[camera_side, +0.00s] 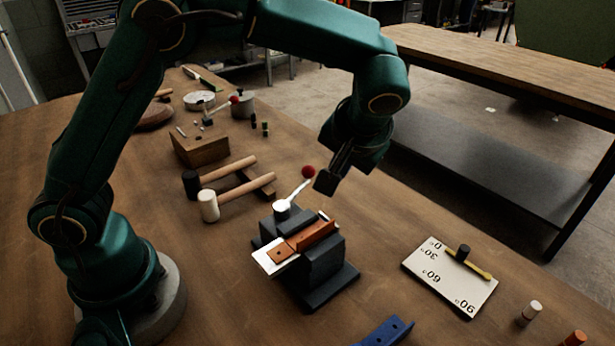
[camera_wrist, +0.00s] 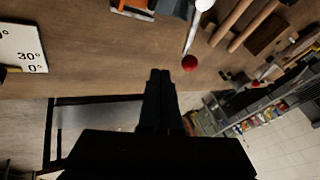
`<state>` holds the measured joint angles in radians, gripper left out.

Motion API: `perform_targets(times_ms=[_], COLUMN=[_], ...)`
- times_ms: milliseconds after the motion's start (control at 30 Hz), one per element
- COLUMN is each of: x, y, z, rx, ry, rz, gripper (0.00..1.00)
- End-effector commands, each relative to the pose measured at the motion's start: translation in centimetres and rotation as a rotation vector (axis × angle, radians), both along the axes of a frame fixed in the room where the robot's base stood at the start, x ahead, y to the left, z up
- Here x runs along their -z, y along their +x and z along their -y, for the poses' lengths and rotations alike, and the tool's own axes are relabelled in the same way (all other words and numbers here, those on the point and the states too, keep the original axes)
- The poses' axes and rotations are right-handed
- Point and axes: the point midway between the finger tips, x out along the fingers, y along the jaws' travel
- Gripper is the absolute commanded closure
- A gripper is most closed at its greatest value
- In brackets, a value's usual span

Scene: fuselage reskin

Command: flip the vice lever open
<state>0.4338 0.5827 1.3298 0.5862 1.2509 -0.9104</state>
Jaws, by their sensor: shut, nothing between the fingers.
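The vice (camera_side: 318,270) is a dark grey block on a base plate on the wooden bench, with orange jaw pieces (camera_side: 303,241) and a light metal plate (camera_side: 270,259) at its front. Its lever (camera_side: 295,193) is a light rod rising from a white hub (camera_side: 282,208) to a red ball knob (camera_side: 308,172). In the wrist view the red knob (camera_wrist: 190,63) is ahead of my fingertips and a little right. My gripper (camera_side: 326,183) is shut and empty, just right of the knob and slightly lower in the side view. It also shows in the wrist view (camera_wrist: 160,74). A small gap appears between them.
A white angle board (camera_side: 450,275) lies to the right, and a blue bracket (camera_side: 387,332) is at the front. The bench edge runs behind my gripper.

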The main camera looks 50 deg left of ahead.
Motion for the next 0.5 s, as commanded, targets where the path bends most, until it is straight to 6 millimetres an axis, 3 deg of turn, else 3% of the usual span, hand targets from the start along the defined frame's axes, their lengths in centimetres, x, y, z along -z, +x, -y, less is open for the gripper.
perform_targets(times_ms=[200,500], x=[0.5,0.9], y=[-0.5,-0.7], z=[-2.3,-3.3], rx=[-0.002,0.001], ry=[0.000,-0.001], rz=[0.002,0.003], gripper=[1.00,1.00])
